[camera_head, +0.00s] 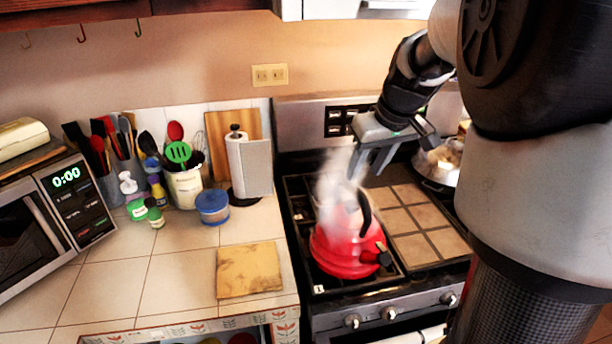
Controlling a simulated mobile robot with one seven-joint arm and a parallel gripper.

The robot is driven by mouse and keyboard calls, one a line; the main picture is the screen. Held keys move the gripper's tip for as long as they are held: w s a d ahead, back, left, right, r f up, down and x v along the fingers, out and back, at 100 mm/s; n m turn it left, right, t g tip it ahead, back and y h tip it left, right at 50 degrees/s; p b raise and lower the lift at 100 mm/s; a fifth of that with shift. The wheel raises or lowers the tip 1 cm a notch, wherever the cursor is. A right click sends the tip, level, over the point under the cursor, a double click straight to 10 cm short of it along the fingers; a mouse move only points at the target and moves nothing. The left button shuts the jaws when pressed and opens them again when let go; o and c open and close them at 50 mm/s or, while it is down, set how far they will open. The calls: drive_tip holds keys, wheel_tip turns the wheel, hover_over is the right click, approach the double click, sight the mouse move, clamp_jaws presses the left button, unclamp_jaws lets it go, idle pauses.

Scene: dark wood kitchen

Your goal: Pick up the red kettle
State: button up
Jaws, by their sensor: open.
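The red kettle (338,252) stands on the left side of the stove top, with a dark handle on its upper right and white steam rising above it. My gripper (368,176) is open and empty, pointing down behind and above the kettle, near the back of the stove. Its fingers look apart from the kettle, though steam partly blurs the space between them.
A tiled panel (421,216) covers the stove's middle, and a pan (437,166) sits at the back right.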

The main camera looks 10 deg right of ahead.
sight(356, 185)
drive_tip(key=x, duration=1)
drive_tip(key=shift+w+r, duration=0.1)
drive_tip(key=shift+w, duration=0.05)
drive_tip(key=shift+d, duration=0.1)
clamp_jaws()
idle(0.9)
drive_tip(key=shift+w+r, duration=0.15)
drive_tip(key=shift+r, duration=0.05)
